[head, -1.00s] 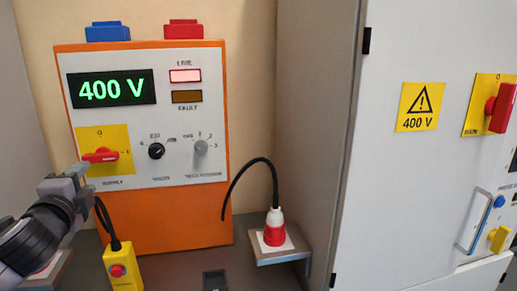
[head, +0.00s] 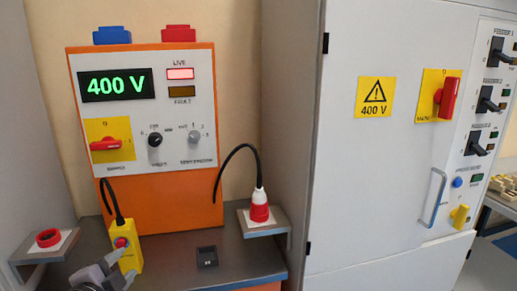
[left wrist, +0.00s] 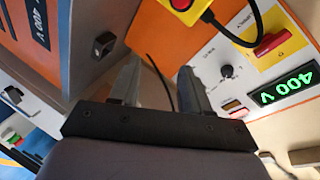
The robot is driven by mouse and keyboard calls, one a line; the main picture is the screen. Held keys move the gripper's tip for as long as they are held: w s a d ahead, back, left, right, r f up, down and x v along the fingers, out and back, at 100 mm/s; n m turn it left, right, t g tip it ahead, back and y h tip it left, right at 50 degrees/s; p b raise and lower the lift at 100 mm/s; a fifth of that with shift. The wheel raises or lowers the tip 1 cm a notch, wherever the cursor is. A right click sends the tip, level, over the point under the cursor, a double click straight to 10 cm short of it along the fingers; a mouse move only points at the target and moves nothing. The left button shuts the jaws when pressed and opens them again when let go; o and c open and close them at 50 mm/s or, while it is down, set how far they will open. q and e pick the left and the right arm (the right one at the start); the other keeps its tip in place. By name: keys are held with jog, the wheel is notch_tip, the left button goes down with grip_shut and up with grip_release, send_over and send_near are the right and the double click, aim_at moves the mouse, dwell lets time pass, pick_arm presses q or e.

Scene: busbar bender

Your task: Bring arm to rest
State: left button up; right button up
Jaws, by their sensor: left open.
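My left gripper (head: 108,272) is low at the bottom left of the head view, in front of the yellow pendant box. In the left wrist view its two grey fingers (left wrist: 160,75) stand apart with nothing between them. The orange test supply panel (head: 145,215) stands behind it. The panel's red supply switch handle (head: 110,145) lies horizontal on a yellow plate, clear of the gripper. The display (head: 117,85) reads 400 V and the live lamp (head: 180,73) is lit. My right gripper is not in view.
The yellow pendant box (head: 125,248) with a red button hangs on a black cable close to my left gripper. A red and white plug (head: 259,207) sits on a right bracket; a red socket (head: 48,238) sits on a left one. A grey cabinet (head: 350,175) stands at the right.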

pick_arm(q)
jog(key=s+d+f+n+g, duration=0.1)
jog(key=s+d+f+n, duration=0.2)
jog(key=s+f, duration=0.4)
jog(key=s+d+f+n+g+h, duration=0.1)
jog(key=s+d+f+n+g, duration=0.1)
jog(key=s+f, duration=0.6)
jog(key=s+d+f+n+g+h, duration=0.1)
jog(key=s+d+f+n, duration=0.2)
jog(key=s+f+n, duration=0.2)
jog(key=s+f, duration=0.3)
jog(key=shift+s+d+n, duration=0.3)
jog(key=shift+d, duration=0.1)
jog(key=shift+d, duration=0.1)
